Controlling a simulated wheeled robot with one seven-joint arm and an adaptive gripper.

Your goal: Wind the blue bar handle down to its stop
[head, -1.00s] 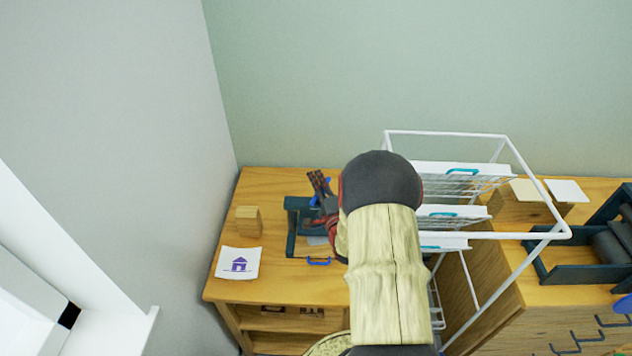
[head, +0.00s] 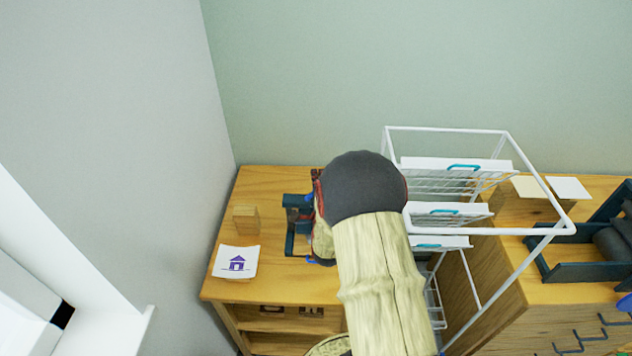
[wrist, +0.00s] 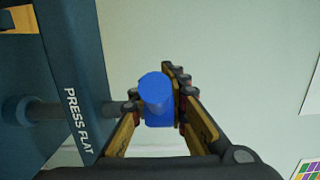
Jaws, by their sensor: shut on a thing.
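In the wrist view my gripper (wrist: 156,112) is shut on the blue bar handle (wrist: 156,95), with a finger on either side of it. The handle is seen nearly end-on. Beside it on the left stands the dark blue press frame (wrist: 75,60), lettered "PRESS FLAT", with a grey shaft (wrist: 60,110) running through it toward the handle. In the head view the dark blue press (head: 290,240) stands on the wooden cabinet top. My arm hides my gripper's fingertips and most of the handle there.
A white card with a purple house (head: 236,262) and a wooden block (head: 246,219) lie left of the press. A white wire rack (head: 450,130) with shelves stands close to the right of my arm. Another dark machine (head: 580,265) is farther right.

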